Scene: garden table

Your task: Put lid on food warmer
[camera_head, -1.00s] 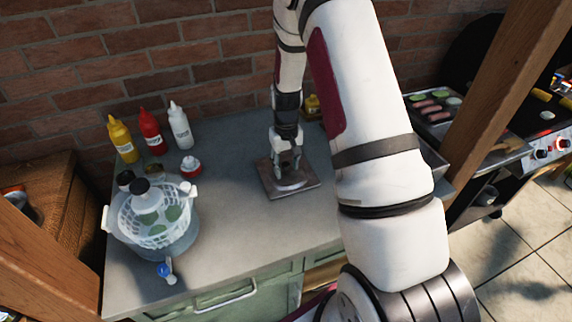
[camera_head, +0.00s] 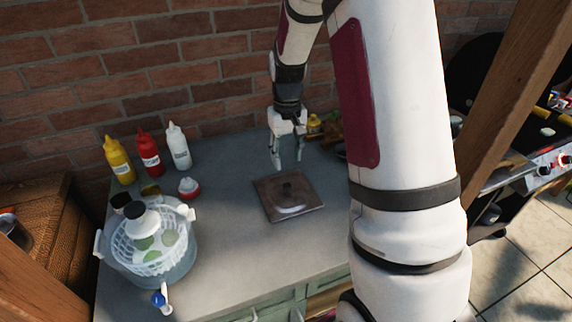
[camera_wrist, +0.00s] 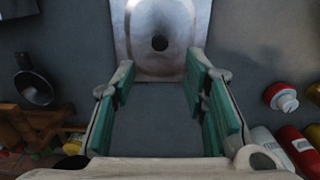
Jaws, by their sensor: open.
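A square, dark metal lid (camera_head: 303,195) with a small knob lies flat on the counter in the head view. It also shows at the top of the wrist view (camera_wrist: 174,68), with its dark round knob facing up. My gripper (camera_head: 288,164) hangs fingers-down behind the lid, on the wall side, apart from it. In the wrist view the gripper (camera_wrist: 160,72) has its green-padded fingers spread with nothing between them. I cannot make out the food warmer; my arm hides part of the counter's right side.
A salad spinner (camera_head: 125,245) stands front left on the counter (camera_head: 235,255). Yellow (camera_head: 120,162), red (camera_head: 150,155) and white (camera_head: 179,148) bottles stand behind it. A small yellow jar (camera_head: 313,124) is near the brick wall. A wooden post (camera_head: 510,100) rises at the right.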

